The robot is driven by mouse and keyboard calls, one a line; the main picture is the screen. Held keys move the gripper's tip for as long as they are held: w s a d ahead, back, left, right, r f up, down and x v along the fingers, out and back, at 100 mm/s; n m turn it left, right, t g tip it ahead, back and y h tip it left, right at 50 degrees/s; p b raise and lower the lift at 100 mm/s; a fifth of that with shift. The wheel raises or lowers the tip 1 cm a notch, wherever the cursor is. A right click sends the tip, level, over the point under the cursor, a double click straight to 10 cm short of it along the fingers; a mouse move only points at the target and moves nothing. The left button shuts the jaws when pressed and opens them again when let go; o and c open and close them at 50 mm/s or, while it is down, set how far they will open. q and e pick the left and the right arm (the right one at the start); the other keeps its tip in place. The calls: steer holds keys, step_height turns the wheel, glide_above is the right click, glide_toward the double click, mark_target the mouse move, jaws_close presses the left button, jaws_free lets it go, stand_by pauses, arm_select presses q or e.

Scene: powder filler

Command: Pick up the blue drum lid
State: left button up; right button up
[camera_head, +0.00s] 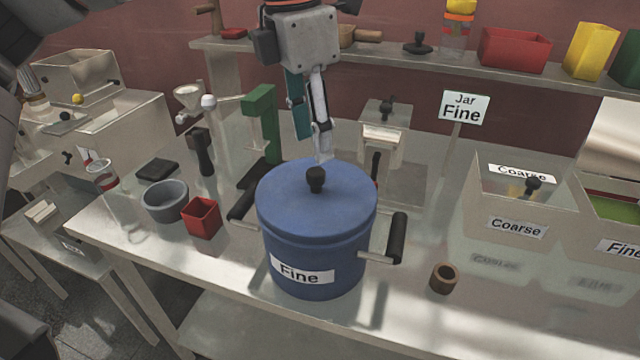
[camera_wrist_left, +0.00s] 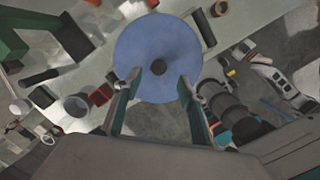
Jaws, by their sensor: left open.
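The blue drum (camera_head: 312,255) stands on the metal table with a "Fine" label on its front and a black handle on each side. Its blue lid (camera_head: 345,200) sits on top, with a small black knob (camera_head: 316,178) at its centre. In the left wrist view the lid (camera_wrist_left: 158,38) is a blue disc and its knob (camera_wrist_left: 158,67) lies between my fingers. My left gripper (camera_head: 318,155) is open and empty, pointing down just above the knob; it also shows in the left wrist view (camera_wrist_left: 158,80). My right gripper cannot be made out clearly.
A red box (camera_head: 201,218), a grey bowl (camera_head: 165,201) and a green stand (camera_head: 262,125) are left of the drum. A small brown cup (camera_head: 444,278) is at its right. The "Coarse" bin (camera_head: 515,228) stands further right. A "Jar Fine" sign (camera_head: 464,107) rises behind.

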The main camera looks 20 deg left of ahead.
mark_target(316, 171)
arm_select(q)
steer(key=shift+w+f, duration=0.2)
steer(key=shift+f, duration=0.9)
steer(key=shift+w+d+f, duration=0.1)
steer(key=shift+f, duration=1.25)
steer(key=shift+w+d+f, duration=0.1)
steer(key=shift+f, duration=1.25)
jaws_close()
